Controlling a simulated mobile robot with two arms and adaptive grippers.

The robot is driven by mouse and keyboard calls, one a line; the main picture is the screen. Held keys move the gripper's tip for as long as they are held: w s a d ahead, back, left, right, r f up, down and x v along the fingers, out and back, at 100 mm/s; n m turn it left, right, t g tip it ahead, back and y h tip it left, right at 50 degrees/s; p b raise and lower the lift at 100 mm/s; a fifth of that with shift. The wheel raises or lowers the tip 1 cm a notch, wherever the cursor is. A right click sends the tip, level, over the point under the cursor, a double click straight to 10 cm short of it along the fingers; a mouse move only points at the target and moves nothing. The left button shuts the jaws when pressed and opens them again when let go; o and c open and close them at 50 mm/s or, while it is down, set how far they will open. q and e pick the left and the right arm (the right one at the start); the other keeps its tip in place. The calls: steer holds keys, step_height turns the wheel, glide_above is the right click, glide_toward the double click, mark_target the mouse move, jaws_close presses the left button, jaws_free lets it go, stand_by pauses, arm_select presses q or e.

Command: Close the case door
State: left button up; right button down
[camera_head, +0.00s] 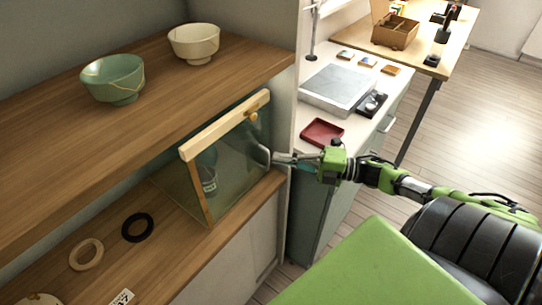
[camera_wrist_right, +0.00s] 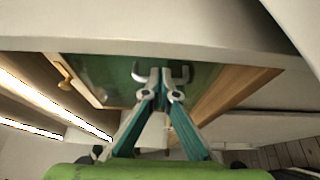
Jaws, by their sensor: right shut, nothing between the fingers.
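The case door (camera_head: 235,165) is a greenish glass pane with a pale wooden rail (camera_head: 222,127) and a small wooden knob (camera_head: 252,117). It stands in the lower bay of the wooden shelf unit; I cannot tell its exact opening angle. My right gripper (camera_head: 266,156) is shut and empty at the pane's right side. In the right wrist view its fingertips (camera_wrist_right: 160,74) lie in front of the green glass (camera_wrist_right: 112,78), with the knob (camera_wrist_right: 64,72) to the left. Contact is unclear. My left gripper is out of view.
A green bowl (camera_head: 113,79) and a cream bowl (camera_head: 194,43) stand on the upper shelf. A counter with a red tray (camera_head: 322,132) stands right of the shelf's white side wall.

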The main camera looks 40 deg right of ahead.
steer(key=v, duration=1.1)
steer(key=shift+s+d, duration=0.2)
steer(key=shift+s, duration=0.15)
